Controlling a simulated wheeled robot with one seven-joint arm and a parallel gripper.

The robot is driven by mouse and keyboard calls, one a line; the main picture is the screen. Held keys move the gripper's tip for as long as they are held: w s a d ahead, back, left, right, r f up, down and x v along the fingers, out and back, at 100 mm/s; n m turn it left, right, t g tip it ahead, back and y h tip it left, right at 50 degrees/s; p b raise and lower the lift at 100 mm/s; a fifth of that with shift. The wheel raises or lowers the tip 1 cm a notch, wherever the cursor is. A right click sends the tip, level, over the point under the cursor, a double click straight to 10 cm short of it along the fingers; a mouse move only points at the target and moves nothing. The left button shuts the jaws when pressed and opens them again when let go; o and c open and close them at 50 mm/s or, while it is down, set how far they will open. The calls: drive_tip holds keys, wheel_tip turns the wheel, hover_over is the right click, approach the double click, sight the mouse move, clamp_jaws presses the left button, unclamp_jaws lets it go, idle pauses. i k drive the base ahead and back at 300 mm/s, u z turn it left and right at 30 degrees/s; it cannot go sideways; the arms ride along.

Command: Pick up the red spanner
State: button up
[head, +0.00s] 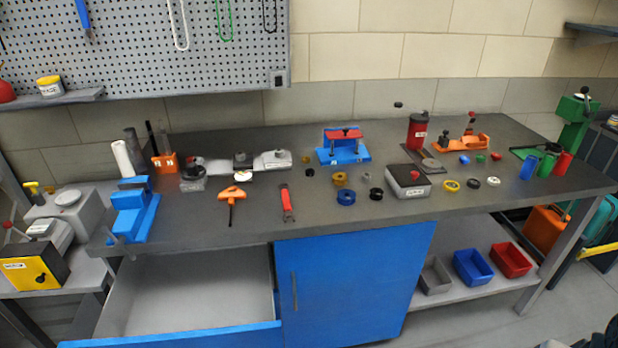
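The red spanner (287,203) lies flat on the grey workbench (330,215), near its front edge and above the blue cabinet door. It is red along the middle, with darker parts towards its ends. It points roughly from front to back. Nothing touches or covers it. My gripper is not in the head view.
A blue vise (133,212) stands at the left end. Below, a drawer (190,290) is pulled open beside the blue cabinet door (350,285).

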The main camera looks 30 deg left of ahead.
sight(287, 207)
drive_tip(key=u, duration=0.7)
drive_tip(key=i, duration=0.9)
drive_tip(key=u, duration=1.1)
drive_tip(key=i, duration=0.3)
drive_tip(key=u, duration=0.25)
